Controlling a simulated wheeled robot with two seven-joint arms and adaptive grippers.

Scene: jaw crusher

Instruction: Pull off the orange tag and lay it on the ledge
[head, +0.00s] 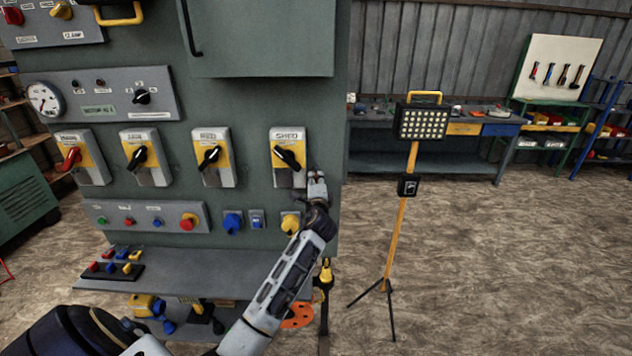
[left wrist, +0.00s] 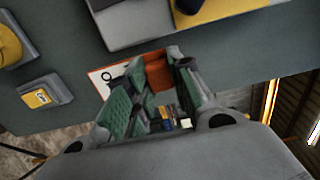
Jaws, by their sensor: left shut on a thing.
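The orange tag (left wrist: 158,73) shows in the left wrist view between my fingers, against the green panel. A pale part with a red edge and a black ring shows just left of the fingers and seems to belong to it. My left gripper (left wrist: 155,100) is shut on the tag; it also shows in the head view (head: 316,180), at the panel's right edge just below the rightmost switch. In the head view the tag is hidden or too small to make out. The grey ledge (head: 215,268) juts out below the button row, left of my forearm. My right gripper is out of view.
The rightmost yellow-and-grey switch (head: 288,158) is right beside my left gripper. A black tray (head: 112,283) with several small coloured pieces sits on the ledge's left end; the ledge's middle is bare. A work light on a tripod (head: 402,190) stands to the right.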

